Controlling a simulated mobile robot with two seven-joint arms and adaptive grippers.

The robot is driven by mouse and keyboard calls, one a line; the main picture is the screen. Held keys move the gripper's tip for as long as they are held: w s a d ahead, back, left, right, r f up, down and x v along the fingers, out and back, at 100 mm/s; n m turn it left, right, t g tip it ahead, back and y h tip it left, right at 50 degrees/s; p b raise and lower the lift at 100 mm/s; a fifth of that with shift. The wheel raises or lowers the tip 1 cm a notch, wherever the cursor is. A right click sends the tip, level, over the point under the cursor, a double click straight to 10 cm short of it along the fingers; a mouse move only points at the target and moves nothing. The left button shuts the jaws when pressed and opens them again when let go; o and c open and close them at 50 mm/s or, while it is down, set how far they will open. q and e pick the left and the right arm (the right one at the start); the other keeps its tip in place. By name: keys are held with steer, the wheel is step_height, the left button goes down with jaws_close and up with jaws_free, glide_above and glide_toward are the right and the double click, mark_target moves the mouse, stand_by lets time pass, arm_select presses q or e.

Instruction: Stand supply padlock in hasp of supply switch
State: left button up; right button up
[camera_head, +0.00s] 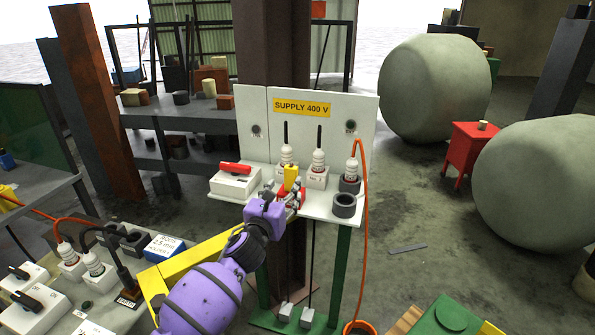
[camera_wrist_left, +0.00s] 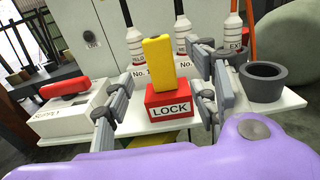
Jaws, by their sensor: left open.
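The supply padlock seems to be the upright yellow piece (camera_wrist_left: 158,62) on a red block (camera_wrist_left: 169,103) marked LOCK; I cannot tell whether they are joined. In the head view the yellow piece (camera_head: 291,176) stands on the shelf, with the red partly hidden by my gripper. My left gripper (camera_head: 284,197) is open, its fingers (camera_wrist_left: 165,92) spread left and right of the red block, with nothing clasped. The supply switch (camera_head: 235,181) is a white box with a red handle, left of the padlock; it also shows in the left wrist view (camera_wrist_left: 70,112). Its hasp is not clear.
The white shelf (camera_head: 318,206) stands before a panel (camera_head: 350,100) marked SUPPLY 400 V. Several white plugs (camera_head: 318,160) stand behind the padlock. A dark grey cup (camera_head: 344,205) and an orange cable (camera_head: 364,230) are at the right.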

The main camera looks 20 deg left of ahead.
mark_target(290, 179)
arm_select(q)
steer(key=shift+w+d+f+b, duration=0.15)
steer(key=shift+w+b, duration=0.3)
steer(key=shift+w, duration=0.75)
steer(key=shift+w+b, duration=0.75)
steer(key=shift+w, duration=0.45)
steer(key=shift+w+b, duration=0.4)
steer(key=shift+w, duration=0.6)
steer(key=shift+w+r, duration=0.25)
steer(key=shift+w, duration=0.05)
steer(key=shift+r, duration=0.1)
arm_select(e)
steer(key=s+f, duration=0.1)
steer(key=s+d+f, duration=0.1)
steer(key=f, duration=0.1)
steer(key=shift+s+d+f, duration=0.15)
steer(key=shift+s+f, duration=0.05)
steer(key=shift+f, duration=0.05)
arm_select(q)
steer(key=shift+c, duration=0.5)
arm_select(e)
steer(key=shift+s, duration=0.1)
arm_select(q)
steer(key=c, duration=0.9)
jaws_close()
arm_select(e)
steer(key=shift+s+d+f+g, duration=0.1)
steer(key=shift+s+f+g, duration=0.1)
steer(key=shift+s+g, duration=0.15)
